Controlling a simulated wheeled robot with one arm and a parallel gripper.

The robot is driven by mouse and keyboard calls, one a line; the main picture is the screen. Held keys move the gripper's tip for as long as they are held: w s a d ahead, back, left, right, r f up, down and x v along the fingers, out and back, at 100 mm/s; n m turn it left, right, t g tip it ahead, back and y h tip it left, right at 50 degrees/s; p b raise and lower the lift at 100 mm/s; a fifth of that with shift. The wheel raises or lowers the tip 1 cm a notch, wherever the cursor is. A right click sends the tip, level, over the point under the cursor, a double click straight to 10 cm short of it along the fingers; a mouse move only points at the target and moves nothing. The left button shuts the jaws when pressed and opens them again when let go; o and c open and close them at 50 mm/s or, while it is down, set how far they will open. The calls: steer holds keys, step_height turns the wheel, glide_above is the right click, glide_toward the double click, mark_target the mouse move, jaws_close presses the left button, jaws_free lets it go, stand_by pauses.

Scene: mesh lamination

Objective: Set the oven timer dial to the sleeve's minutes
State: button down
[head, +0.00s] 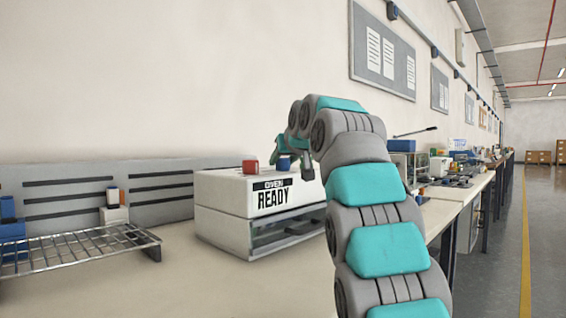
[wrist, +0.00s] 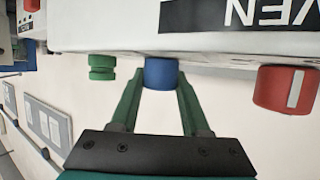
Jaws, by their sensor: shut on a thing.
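The white oven (head: 243,205) stands on the bench, with a label that reads "OVEN READY" on its front. Its top carries a red dial (head: 250,166) and a blue dial (head: 284,162). The wrist view appears inverted; there the red dial (wrist: 286,90) has a white mark and stands apart to the right. My gripper (wrist: 160,84) has its two green fingers on either side of the blue dial (wrist: 160,73) and is shut on it. I see no minute numbers on the dials, and I cannot make out a sleeve.
A green ribbed knob (wrist: 102,67) is beside the blue dial in the wrist view. A wire rack (head: 80,245) stands at the left of the bench, with a blue box (head: 12,240) behind it. The bench in front of the oven is clear. A grey slotted panel (head: 60,200) runs behind.

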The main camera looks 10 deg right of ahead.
steer(key=m+h+p, duration=0.2)
steer(key=shift+s+r+p, duration=0.1)
steer(key=shift+r+p, duration=0.2)
steer(key=shift+r, duration=0.05)
steer(key=m+h+p, duration=0.2)
steer(key=p, duration=0.1)
steer(key=shift+f+h, duration=0.15)
steer(key=shift+h, duration=0.25)
steer(key=shift+f+m+g+h+p, duration=0.15)
steer(key=shift+m+g+h+p, duration=0.35)
steer(key=shift+m+h, duration=0.3)
steer(key=shift+c, duration=1.9)
jaws_free()
steer(key=shift+v, duration=3.9)
steer(key=shift+a, duration=0.15)
